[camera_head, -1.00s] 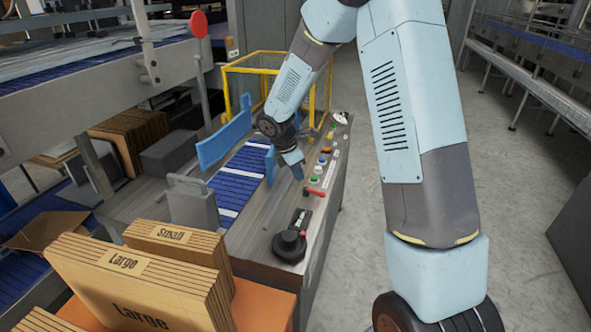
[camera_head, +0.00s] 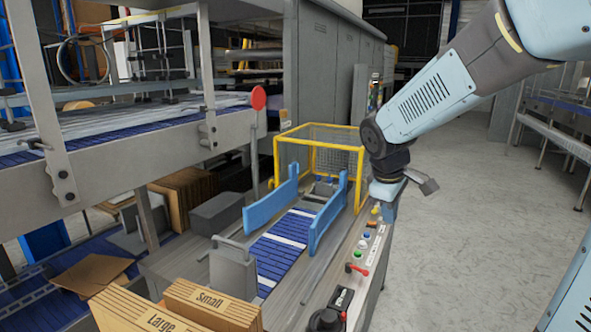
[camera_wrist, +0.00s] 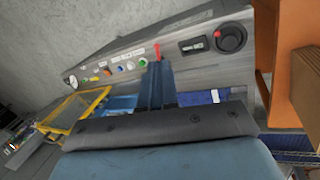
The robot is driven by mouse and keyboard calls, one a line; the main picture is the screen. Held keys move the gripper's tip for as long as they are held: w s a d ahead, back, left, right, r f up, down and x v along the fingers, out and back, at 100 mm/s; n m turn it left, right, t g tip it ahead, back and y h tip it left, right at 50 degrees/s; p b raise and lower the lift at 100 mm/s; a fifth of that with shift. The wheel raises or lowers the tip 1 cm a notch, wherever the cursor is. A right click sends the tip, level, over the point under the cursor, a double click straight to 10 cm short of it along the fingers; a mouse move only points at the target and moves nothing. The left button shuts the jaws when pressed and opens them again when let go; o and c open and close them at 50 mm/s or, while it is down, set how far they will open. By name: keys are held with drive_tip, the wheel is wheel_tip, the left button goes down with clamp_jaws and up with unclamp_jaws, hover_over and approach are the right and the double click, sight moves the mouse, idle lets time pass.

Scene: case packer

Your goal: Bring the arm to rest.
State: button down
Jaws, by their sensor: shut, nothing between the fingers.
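My gripper (camera_head: 389,210) hangs from the end of my light-blue and grey arm (camera_head: 430,100). The picture does not make clear how far the fingertips are from the panel.
A yellow guard frame (camera_head: 321,131) stands just left of my gripper. Blue side guides (camera_head: 328,215) flank the conveyor belt (camera_head: 284,243). Cardboard stacks (camera_head: 205,306) sit at the lower left. Bare floor (camera_head: 470,220) lies to the right.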

drive_tip(key=s+d+r+m+t+y, duration=0.1)
drive_tip(key=s+r+m, duration=0.2)
drive_tip(key=s, duration=0.6)
drive_tip(key=s+d+r+m+t+y, duration=0.1)
drive_tip(key=s+r+m, duration=0.3)
drive_tip(key=s+m, duration=0.3)
drive_tip(key=shift+s+t+y, duration=0.3)
drive_tip(key=shift+s+t, duration=0.1)
drive_tip(key=shift+s, duration=0.45)
